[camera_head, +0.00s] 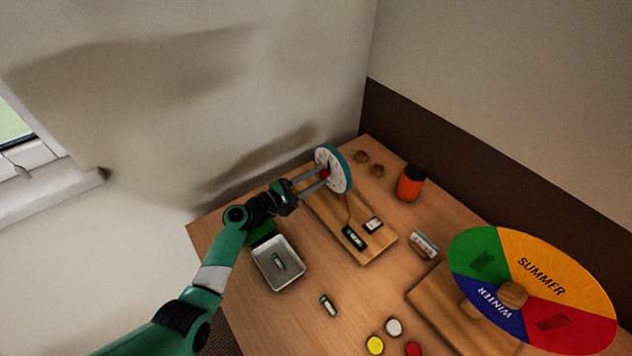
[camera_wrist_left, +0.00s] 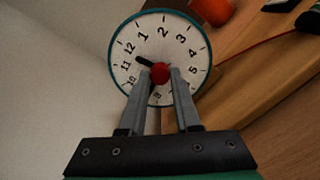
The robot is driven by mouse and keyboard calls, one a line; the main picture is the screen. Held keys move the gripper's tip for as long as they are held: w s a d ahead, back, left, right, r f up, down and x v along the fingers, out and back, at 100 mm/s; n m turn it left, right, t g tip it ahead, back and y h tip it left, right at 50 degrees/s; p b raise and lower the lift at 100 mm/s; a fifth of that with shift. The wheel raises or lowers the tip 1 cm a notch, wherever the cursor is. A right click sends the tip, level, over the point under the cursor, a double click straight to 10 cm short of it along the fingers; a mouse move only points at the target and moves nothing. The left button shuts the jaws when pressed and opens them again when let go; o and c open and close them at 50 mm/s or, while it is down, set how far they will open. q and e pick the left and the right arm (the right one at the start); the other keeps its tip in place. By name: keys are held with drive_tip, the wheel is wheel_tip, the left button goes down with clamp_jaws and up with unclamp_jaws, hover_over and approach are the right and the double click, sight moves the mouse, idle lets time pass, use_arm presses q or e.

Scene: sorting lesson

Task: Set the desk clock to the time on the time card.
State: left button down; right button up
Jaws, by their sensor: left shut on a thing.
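The desk clock (camera_head: 341,171) has a white face, a teal rim and a red centre knob. It stands at the back end of a wooden board. In the left wrist view the numbered face (camera_wrist_left: 178,45) appears turned, and a short black hand (camera_wrist_left: 144,61) points between 11 and 12. No other hand is clear. My left gripper (camera_head: 323,174) is shut on the red knob (camera_wrist_left: 160,72), a finger on each side.
A metal tray (camera_head: 262,270) holds one small card; another card (camera_head: 328,305) lies on the table. An orange-black cup (camera_head: 410,185), a white labelled block (camera_head: 424,244), a season wheel (camera_head: 545,265) and coloured discs (camera_head: 394,327) stand to the right.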

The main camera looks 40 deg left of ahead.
use_arm(q)
drive_tip(key=shift+m+b, duration=0.45)
drive_tip(key=shift+m, duration=0.55)
drive_tip(key=c, duration=0.6)
unclamp_jaws()
drive_tip(key=s+p, duration=0.1)
drive_tip(key=s, duration=0.2)
drive_tip(key=s+a+p, duration=0.1)
drive_tip(key=s, duration=0.3)
drive_tip(key=s+a+p, duration=0.1)
drive_tip(key=s+p, duration=0.1)
drive_tip(key=s, duration=0.2)
drive_tip(key=shift+s, duration=0.25)
